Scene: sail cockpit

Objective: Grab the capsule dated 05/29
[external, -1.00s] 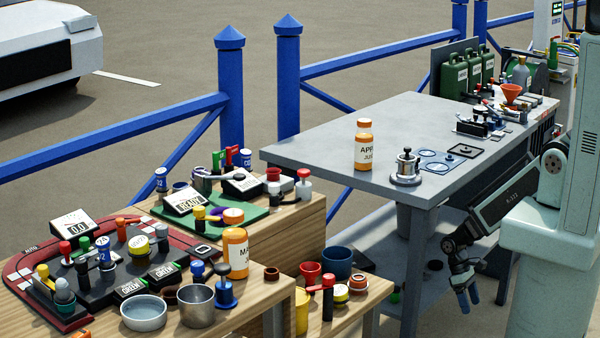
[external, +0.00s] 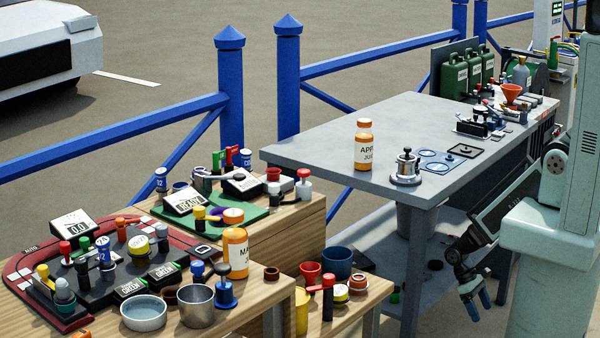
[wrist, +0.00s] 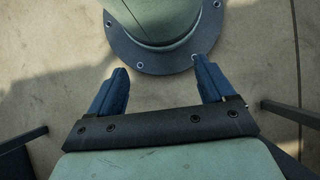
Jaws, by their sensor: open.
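No date 05/29 is legible on anything in view, so I cannot tell which thing is that capsule. An orange bottle with a white label (external: 364,145), its text starting "AP", stands upright on the grey table. A second orange bottle (external: 236,250), its label starting "MA", stands on the wooden bench at the left. My gripper (external: 478,305) hangs low beside the grey table, far to the right of both bottles. In the wrist view my gripper (wrist: 159,70) has its two blue fingers apart with nothing between them.
A red-rimmed black console (external: 110,275), cups and many knobs crowd the wooden benches. A blue railing (external: 380,60) runs behind. Bare floor lies below my gripper.

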